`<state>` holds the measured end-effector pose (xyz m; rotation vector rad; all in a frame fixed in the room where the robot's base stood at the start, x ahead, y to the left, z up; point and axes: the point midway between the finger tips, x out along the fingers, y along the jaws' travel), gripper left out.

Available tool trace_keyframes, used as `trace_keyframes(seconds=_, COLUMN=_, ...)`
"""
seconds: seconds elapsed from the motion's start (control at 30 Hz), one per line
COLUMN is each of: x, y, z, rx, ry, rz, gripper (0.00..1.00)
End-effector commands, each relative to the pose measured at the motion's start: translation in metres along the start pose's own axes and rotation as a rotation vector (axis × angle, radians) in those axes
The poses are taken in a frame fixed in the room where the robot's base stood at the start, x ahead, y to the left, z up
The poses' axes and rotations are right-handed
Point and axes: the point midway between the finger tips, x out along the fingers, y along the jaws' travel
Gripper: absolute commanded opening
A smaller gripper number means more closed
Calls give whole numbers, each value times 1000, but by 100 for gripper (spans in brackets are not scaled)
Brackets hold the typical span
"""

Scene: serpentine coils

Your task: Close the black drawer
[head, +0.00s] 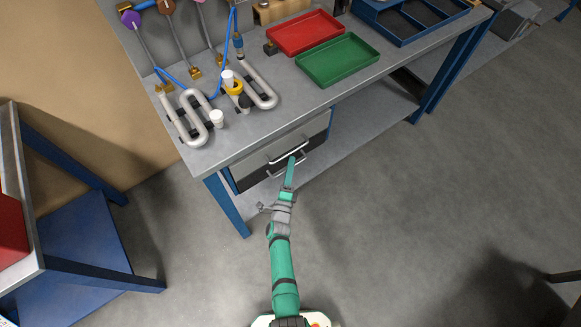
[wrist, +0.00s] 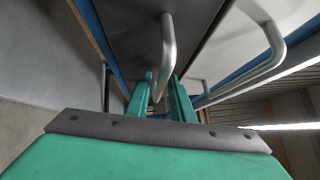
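The black drawer (head: 253,180) is the lower drawer of a unit under the workbench, below a grey drawer (head: 248,164). I cannot tell how far it stands out. My gripper (head: 291,162) reaches up to the drawer fronts from below and hides part of them. In the wrist view, the black drawer's dark front (wrist: 135,35) carries a bar handle (wrist: 167,45). My two green fingers (wrist: 161,82) are apart, with the handle's near end seen between them. I see no clear contact. The grey drawer's handle (wrist: 268,55) is to the right.
The workbench (head: 225,148) holds bent pipes (head: 186,118), a red tray (head: 305,33), a green tray (head: 338,60) and a blue organizer (head: 400,22). A blue bench leg (head: 228,206) stands left of the drawers. Another table (head: 80,240) is at the left.

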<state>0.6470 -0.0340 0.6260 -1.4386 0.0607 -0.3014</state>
Motion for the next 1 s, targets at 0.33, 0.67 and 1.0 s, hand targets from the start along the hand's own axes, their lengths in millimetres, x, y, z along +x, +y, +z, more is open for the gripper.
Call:
trace_keyframes(seconds=0.33, x=1, y=1, z=-1, rx=1, ry=1, rz=3, gripper=28)
trace_keyframes(seconds=0.67, x=-1, y=1, z=0, rx=1, ry=0, rz=3, gripper=28)
trace_keyframes(seconds=1.0, x=-45, y=2, z=-1, rx=0, ry=0, rz=4, gripper=28)
